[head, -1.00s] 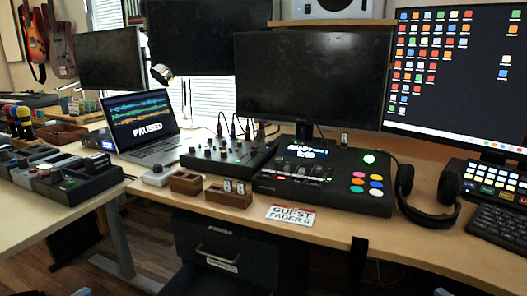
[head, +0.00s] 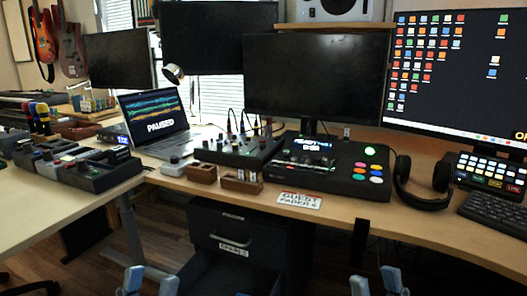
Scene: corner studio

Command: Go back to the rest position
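My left gripper (head: 151,283) shows at the bottom edge, left of centre, with its two blue-grey fingertips apart and nothing between them. My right gripper (head: 376,283) shows at the bottom edge, right of centre, also with its fingertips apart and empty. Both are in front of the wooden desk (head: 340,220) and low in the view, touching nothing that I can see. The rest of both grippers is cut off by the picture edge.
A dark drawer unit (head: 268,245) stands under the desk between my grippers; a lower drawer seems pulled out. The desk holds a laptop (head: 157,122), a mixer (head: 239,148), a button console (head: 335,173), wooden boxes (head: 242,181), a guest card (head: 299,200) and headphones (head: 425,185).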

